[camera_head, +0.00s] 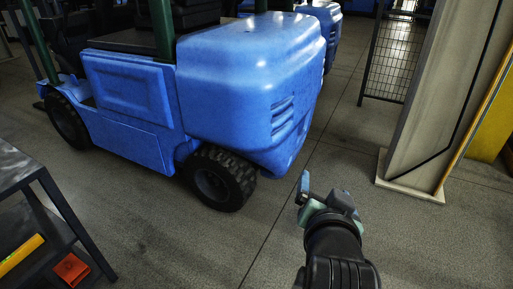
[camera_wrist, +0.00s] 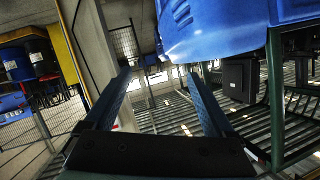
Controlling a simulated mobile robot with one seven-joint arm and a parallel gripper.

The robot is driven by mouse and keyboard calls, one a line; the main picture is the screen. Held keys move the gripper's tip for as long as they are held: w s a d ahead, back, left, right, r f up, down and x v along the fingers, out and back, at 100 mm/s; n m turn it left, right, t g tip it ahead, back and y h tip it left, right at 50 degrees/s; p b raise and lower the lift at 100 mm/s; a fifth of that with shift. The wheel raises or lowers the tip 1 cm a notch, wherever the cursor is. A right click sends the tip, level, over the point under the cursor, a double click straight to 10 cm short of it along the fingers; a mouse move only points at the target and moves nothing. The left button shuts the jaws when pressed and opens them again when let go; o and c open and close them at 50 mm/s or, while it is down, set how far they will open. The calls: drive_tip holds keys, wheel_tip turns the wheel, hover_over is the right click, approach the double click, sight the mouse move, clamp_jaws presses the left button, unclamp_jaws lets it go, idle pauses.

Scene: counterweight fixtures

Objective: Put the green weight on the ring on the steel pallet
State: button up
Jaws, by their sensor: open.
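My gripper (camera_head: 318,200) points toward the floor area beside a blue forklift in the head view. Its two fingers (camera_wrist: 160,90) stand well apart in the wrist view, with nothing between them. The green weight, the ring and the steel pallet do not show in either view.
The blue forklift (camera_head: 245,85) stands at the upper left, its rear tyre (camera_head: 218,178) near my gripper. A pale pillar (camera_head: 428,110) stands at the right, beside a mesh fence (camera_head: 387,60). A dark bench (camera_head: 22,168) is at the left edge. Floor between is bare.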

drive_tip(key=a+r+n+t, duration=0.2)
drive_tip(key=a+r+t, duration=0.1)
drive_tip(key=r, duration=0.6)
drive_tip(key=a+r+n+t, duration=0.1)
drive_tip(key=a+r+t, duration=0.25)
drive_tip(key=r, duration=0.55)
drive_tip(key=s+a+r+n+t+y, duration=0.2)
drive_tip(key=s+r, duration=0.4)
drive_tip(key=r, duration=0.3)
drive_tip(key=s+a+r+n+t+y, duration=0.2)
drive_tip(key=s+a+r+t, duration=0.3)
drive_tip(key=r, duration=0.5)
drive_tip(key=shift+s+a+n, duration=0.3)
drive_tip(key=shift+s+a, duration=0.15)
drive_tip(key=shift+a, duration=0.5)
drive_tip(key=shift+r+t, duration=0.15)
drive_tip(key=shift+t, duration=0.1)
wheel_tip(320, 180, up, 6)
drive_tip(key=p, duration=0.5)
drive_tip(key=shift+f+p, duration=0.25)
drive_tip(key=shift+p, duration=0.1)
